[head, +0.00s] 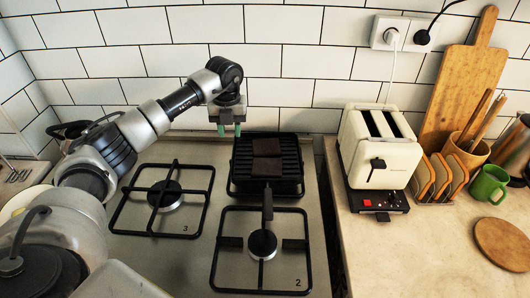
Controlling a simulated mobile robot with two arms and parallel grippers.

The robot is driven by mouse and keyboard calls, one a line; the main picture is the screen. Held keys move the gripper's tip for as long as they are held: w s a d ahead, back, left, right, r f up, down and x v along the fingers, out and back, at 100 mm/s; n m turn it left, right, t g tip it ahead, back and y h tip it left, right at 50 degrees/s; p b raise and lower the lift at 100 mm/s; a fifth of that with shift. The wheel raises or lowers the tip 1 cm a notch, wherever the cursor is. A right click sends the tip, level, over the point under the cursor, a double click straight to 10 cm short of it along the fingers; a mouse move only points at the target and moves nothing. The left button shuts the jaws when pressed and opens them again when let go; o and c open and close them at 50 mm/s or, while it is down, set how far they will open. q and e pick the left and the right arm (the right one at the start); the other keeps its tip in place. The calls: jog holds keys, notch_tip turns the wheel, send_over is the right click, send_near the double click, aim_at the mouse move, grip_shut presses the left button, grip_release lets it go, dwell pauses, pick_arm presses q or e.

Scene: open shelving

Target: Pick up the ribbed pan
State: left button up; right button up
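The ribbed pan (291,158) is black and square, with raised ribs. It sits at the back right of the hob, its handle (267,205) pointing toward the front. Two dark brown slabs (267,147) lie on its ribs. My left gripper (229,130) reaches in from the left, pointing down with green fingertips. It is just left of the pan's back left corner, with a gap between its fingers and nothing seen in it. Whether it touches the pan rim cannot be told. My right gripper is not in view.
Bare burner grates stand at the front right (230,243) and left (140,190) of the hob. A tiled wall (290,60) is close behind. On the right counter are a cream toaster (395,160), a toast rack (420,185), a green mug (488,184) and wooden boards (465,80).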

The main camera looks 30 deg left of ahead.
pick_arm(q)
jog(key=f, duration=0.2)
jog(key=f+p, duration=0.1)
jog(key=f, duration=0.1)
jog(key=shift+s+d+f, duration=0.1)
jog(key=shift+s+d, duration=0.15)
jog(key=shift+s, duration=0.05)
jog(key=shift+f, duration=0.7)
jog(key=f, duration=0.1)
jog(key=f+p, duration=0.1)
jog(key=f, duration=0.1)
jog(key=shift+a+f+p, duration=0.2)
jog(key=shift+f+p, duration=0.1)
jog(key=shift+f, duration=0.6)
jog(key=c, duration=0.6)
grip_shut()
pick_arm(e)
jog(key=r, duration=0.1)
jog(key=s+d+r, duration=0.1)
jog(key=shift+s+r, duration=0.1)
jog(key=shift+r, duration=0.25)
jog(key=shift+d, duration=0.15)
